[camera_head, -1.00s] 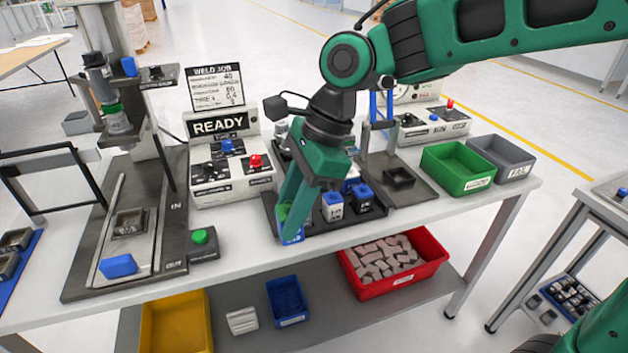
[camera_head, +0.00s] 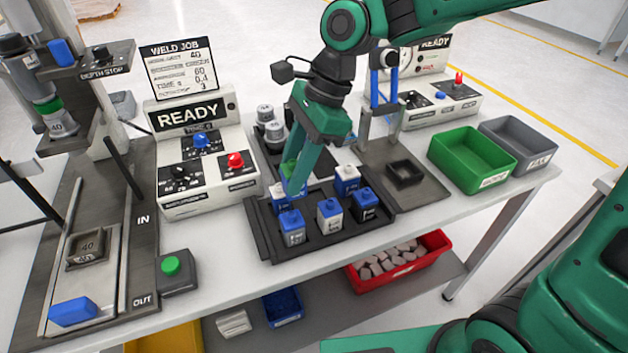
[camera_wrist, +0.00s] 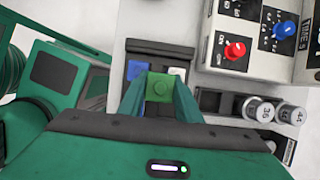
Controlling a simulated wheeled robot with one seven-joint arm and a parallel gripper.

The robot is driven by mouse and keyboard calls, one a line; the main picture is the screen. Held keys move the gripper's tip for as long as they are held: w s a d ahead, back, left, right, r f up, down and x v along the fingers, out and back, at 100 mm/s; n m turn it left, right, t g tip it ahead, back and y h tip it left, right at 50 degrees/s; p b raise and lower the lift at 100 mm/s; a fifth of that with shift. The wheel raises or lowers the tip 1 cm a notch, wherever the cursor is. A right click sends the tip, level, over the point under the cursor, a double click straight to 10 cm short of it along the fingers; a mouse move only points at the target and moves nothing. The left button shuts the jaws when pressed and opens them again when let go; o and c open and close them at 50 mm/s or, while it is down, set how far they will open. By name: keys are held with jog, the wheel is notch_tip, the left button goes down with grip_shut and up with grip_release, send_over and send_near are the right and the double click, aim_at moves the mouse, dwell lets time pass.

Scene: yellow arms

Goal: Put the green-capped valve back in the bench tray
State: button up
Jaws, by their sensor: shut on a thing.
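The green-capped valve shows its bright green cap (camera_head: 288,170) between my fingers in the head view. In the wrist view the square green cap (camera_wrist: 159,88) sits between both fingertips. My gripper (camera_head: 292,178) points down and is shut on this valve, over the left part of the dark bench tray (camera_head: 268,243). Several blue-capped valves stand upright in the tray, among them a front-left one (camera_head: 291,226) and a front-middle one (camera_head: 329,214). The held valve's lower part is mostly hidden by fingers and neighbouring valves, so I cannot tell whether it touches the tray.
A READY control box (camera_head: 200,155) stands left of the tray. Grey cylinders (camera_head: 272,128) stand behind it. A fixture plate (camera_head: 425,195), a green bin (camera_head: 470,160) and a grey bin (camera_head: 518,143) are to the right. A press station with a green button (camera_head: 171,266) is at left.

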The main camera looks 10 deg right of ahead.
jog(key=w+d+f, duration=0.4)
jog(key=w, duration=0.1)
jog(key=shift+d+f, duration=0.1)
jog(key=shift+d, duration=0.2)
jog(key=shift+f, duration=1.95)
jog(key=o, duration=1.1)
jog(key=shift+f, duration=0.1)
jog(key=v, duration=1.2)
